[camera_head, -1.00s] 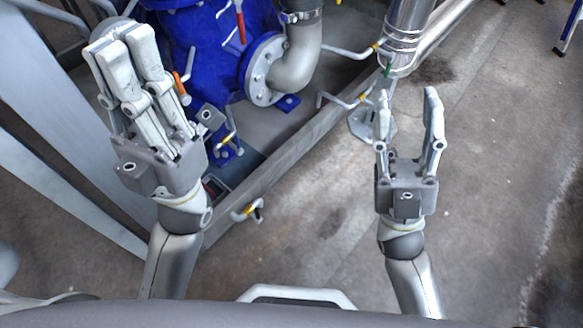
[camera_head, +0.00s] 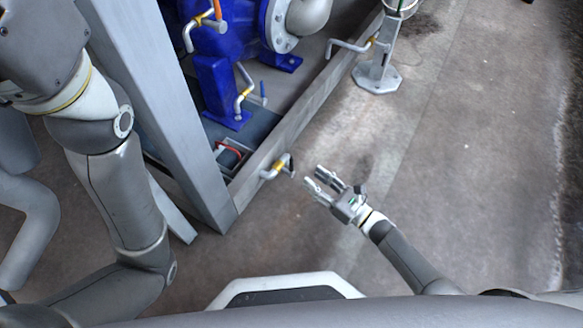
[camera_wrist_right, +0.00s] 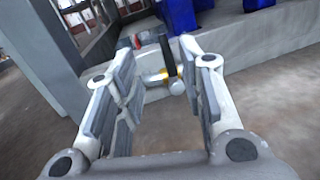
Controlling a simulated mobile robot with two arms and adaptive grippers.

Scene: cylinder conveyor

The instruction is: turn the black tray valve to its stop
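The tray valve is a short pale pipe with a yellow band (camera_head: 276,168) on the outer side of the skid's edge beam, with a dark handle at its right end. In the right wrist view its black handle (camera_wrist_right: 167,56) stands roughly upright above the yellow band, framed between the fingers. My right gripper (camera_head: 314,177) is open and empty, just right of the valve, fingers pointing at it. A gap shows between fingers and handle in the head view.
A grey upright post (camera_head: 160,110) stands left of the valve. Blue machinery (camera_head: 222,92) with other yellow-banded valves (camera_head: 243,90) lies behind the edge beam (camera_head: 290,130). A footed post (camera_head: 376,75) stands farther back. The floor at right is clear.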

